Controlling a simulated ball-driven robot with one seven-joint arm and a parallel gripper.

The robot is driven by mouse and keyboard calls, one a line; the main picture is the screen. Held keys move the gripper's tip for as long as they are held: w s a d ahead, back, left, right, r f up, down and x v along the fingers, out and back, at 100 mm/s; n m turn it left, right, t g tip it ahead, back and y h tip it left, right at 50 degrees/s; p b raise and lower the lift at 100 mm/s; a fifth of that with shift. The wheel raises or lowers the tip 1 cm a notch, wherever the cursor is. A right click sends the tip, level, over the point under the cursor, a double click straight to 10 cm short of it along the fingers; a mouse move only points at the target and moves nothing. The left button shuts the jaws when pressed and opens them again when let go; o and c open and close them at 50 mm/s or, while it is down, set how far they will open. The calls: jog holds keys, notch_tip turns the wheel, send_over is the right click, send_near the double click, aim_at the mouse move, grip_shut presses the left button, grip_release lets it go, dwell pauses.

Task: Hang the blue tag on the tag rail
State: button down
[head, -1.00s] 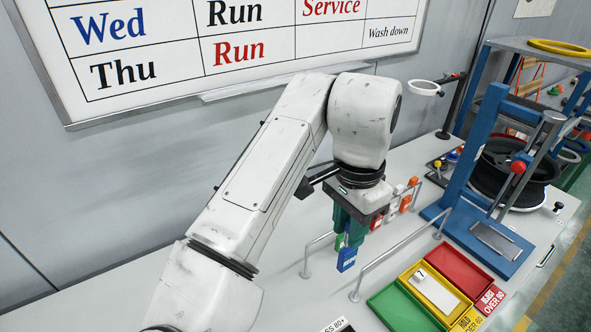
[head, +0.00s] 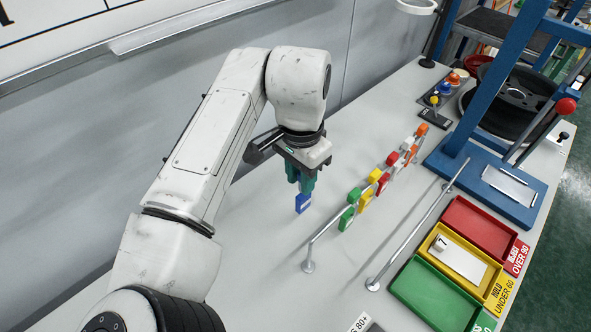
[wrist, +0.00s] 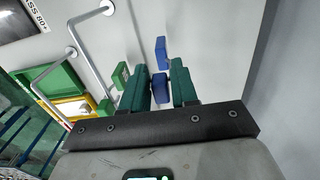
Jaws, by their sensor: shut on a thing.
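My gripper (head: 303,188) has green fingers and is shut on the blue tag (head: 303,204), which hangs below the fingertips. In the wrist view the blue tag (wrist: 162,53) shows at and between the fingers (wrist: 160,88). The tag rail (head: 328,234) is a thin grey bar on posts, with green, yellow, red, white and orange tags along it. The blue tag is left of this rail, on the wall side, apart from it. The nearest hanging tag is green (head: 347,219); a green tag also shows in the wrist view (wrist: 120,75).
A second, bare rail (head: 415,234) runs parallel on the right. Beyond it stand red (head: 480,228), yellow (head: 440,262) and green (head: 430,298) trays. A blue stand (head: 485,190) with a wheel is at the back right. The table between the tag rail and the wall is clear.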

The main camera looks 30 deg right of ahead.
aim_at(335, 218)
jog(key=shift+s+d+r, duration=0.1)
jog(key=shift+s+d, duration=0.35)
jog(key=shift+s, duration=0.95)
jog(key=shift+s+d+f, duration=0.1)
jog(key=shift+s+d, duration=0.35)
jog(key=shift+s, duration=0.95)
jog(key=shift+s+d+r, duration=0.1)
jog(key=shift+s+d, duration=0.35)
jog(key=shift+s, duration=0.95)
jog(key=shift+s+f, duration=0.1)
jog(key=shift+f, duration=0.1)
jog(key=shift+f+b, duration=0.4)
jog(key=shift+f, duration=0.1)
jog(key=c, duration=0.8)
grip_release()
notch_tip(335, 218, up, 11)
jog(key=shift+f+b, duration=0.1)
jog(key=shift+b, duration=0.4)
